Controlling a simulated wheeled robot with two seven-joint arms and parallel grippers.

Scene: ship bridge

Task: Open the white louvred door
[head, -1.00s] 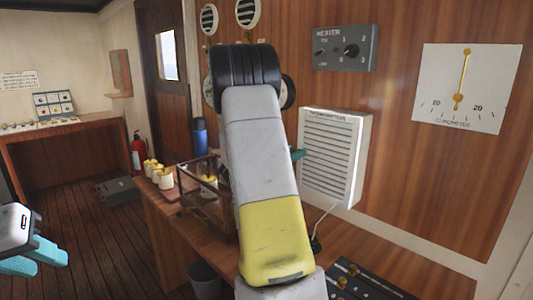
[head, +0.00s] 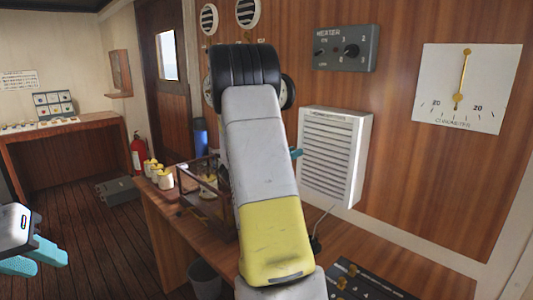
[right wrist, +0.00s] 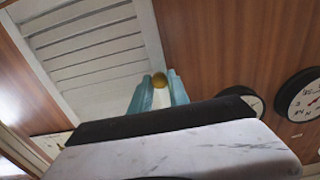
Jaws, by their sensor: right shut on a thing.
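The white louvred door (head: 328,160) is the slatted front of a white box on the wood wall, and it looks shut. In the right wrist view its slats (right wrist: 85,45) fill the upper left. A round brass knob (right wrist: 172,80) shows at the tips of my right gripper (right wrist: 159,92), beside the slats' edge. Its teal fingers are shut on the knob. In the head view my right arm hides most of that gripper; only a bit of teal finger (head: 296,153) shows at the door's left edge. My left gripper (head: 34,259) is empty at lower left, its fingers apart.
A heater switch box (head: 346,48) and a clinometer (head: 458,88) are on the wall above and to the right. Below is a wooden counter (head: 165,215) with yellow-topped pots (head: 165,180), a glass-sided case (head: 200,190) and a control panel (head: 360,284). Open floor lies at left.

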